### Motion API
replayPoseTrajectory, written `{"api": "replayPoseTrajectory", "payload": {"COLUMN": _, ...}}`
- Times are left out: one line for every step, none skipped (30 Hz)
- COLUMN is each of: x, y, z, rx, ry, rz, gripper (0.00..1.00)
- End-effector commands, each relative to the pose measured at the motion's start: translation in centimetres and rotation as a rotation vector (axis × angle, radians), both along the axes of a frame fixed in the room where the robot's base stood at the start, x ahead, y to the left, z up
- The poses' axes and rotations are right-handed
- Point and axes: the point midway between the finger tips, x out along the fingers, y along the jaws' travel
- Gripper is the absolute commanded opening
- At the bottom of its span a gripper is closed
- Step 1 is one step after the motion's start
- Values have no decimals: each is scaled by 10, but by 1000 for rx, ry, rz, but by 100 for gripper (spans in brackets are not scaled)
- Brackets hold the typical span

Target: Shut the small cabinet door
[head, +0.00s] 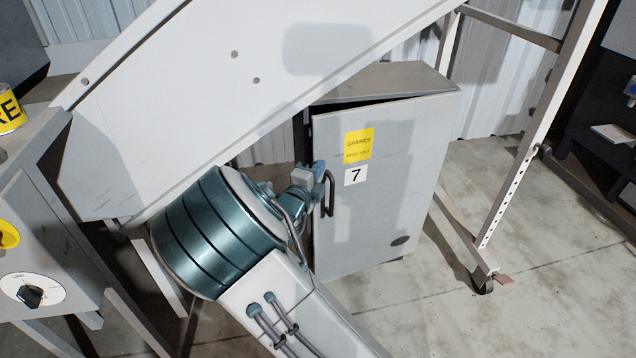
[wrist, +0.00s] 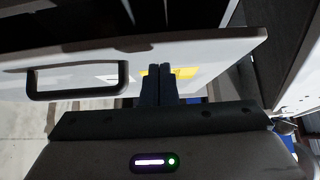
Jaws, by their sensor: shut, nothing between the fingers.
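The small grey cabinet (head: 390,80) stands under the sloping panel. Its door (head: 400,190) is ajar, with a dark gap along the top edge. The door bears a yellow label (head: 358,145), a number 7 tag (head: 356,176) and a dark bar handle (head: 330,193). In the wrist view the door (wrist: 210,55) crosses the picture, with the handle (wrist: 75,92) at left and a dark opening above. My gripper (wrist: 157,70) is shut and empty, its fingertips in front of the yellow label. Whether they touch the door I cannot tell.
A large sloping white panel (head: 300,50) hangs over the cabinet's left side. A wheeled frame (head: 520,160) stands at right. A control box with a dial (head: 32,296) is at left. The concrete floor (head: 500,320) at lower right is clear.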

Motion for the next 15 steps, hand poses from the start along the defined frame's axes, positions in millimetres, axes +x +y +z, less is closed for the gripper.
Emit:
{"api": "replayPoseTrajectory", "payload": {"x": 4, "y": 1, "z": 0, "rx": 1, "ry": -1, "rz": -1, "gripper": 0}}
{"api": "replayPoseTrajectory", "payload": {"x": 6, "y": 2, "z": 0, "rx": 2, "ry": -1, "rz": -1, "gripper": 0}}
{"api": "replayPoseTrajectory", "payload": {"x": 8, "y": 3, "z": 0, "rx": 1, "ry": 0, "rz": -1, "gripper": 0}}
{"api": "replayPoseTrajectory", "payload": {"x": 9, "y": 4, "z": 0, "rx": 0, "ry": 0, "rz": -1, "gripper": 0}}
{"api": "replayPoseTrajectory", "payload": {"x": 9, "y": 4, "z": 0, "rx": 0, "ry": 0, "rz": -1, "gripper": 0}}
{"api": "replayPoseTrajectory", "payload": {"x": 10, "y": 4, "z": 0, "rx": -1, "ry": 0, "rz": -1, "gripper": 0}}
{"api": "replayPoseTrajectory", "payload": {"x": 11, "y": 5, "z": 0, "rx": -1, "ry": 0, "rz": -1, "gripper": 0}}
{"api": "replayPoseTrajectory", "payload": {"x": 11, "y": 5, "z": 0, "rx": -1, "ry": 0, "rz": -1, "gripper": 0}}
{"api": "replayPoseTrajectory", "payload": {"x": 11, "y": 5, "z": 0, "rx": -1, "ry": 0, "rz": 0, "gripper": 0}}
{"api": "replayPoseTrajectory", "payload": {"x": 11, "y": 5, "z": 0, "rx": -1, "ry": 0, "rz": 0, "gripper": 0}}
{"api": "replayPoseTrajectory", "payload": {"x": 11, "y": 5, "z": 0, "rx": -1, "ry": 1, "rz": 0, "gripper": 0}}
{"api": "replayPoseTrajectory", "payload": {"x": 11, "y": 5, "z": 0, "rx": 0, "ry": 1, "rz": -1, "gripper": 0}}
{"api": "replayPoseTrajectory", "payload": {"x": 11, "y": 5, "z": 0, "rx": 0, "ry": 1, "rz": 0, "gripper": 0}}
{"api": "replayPoseTrajectory", "payload": {"x": 11, "y": 5, "z": 0, "rx": 0, "ry": 1, "rz": 0, "gripper": 0}}
{"api": "replayPoseTrajectory", "payload": {"x": 11, "y": 5, "z": 0, "rx": 0, "ry": 1, "rz": -1, "gripper": 0}}
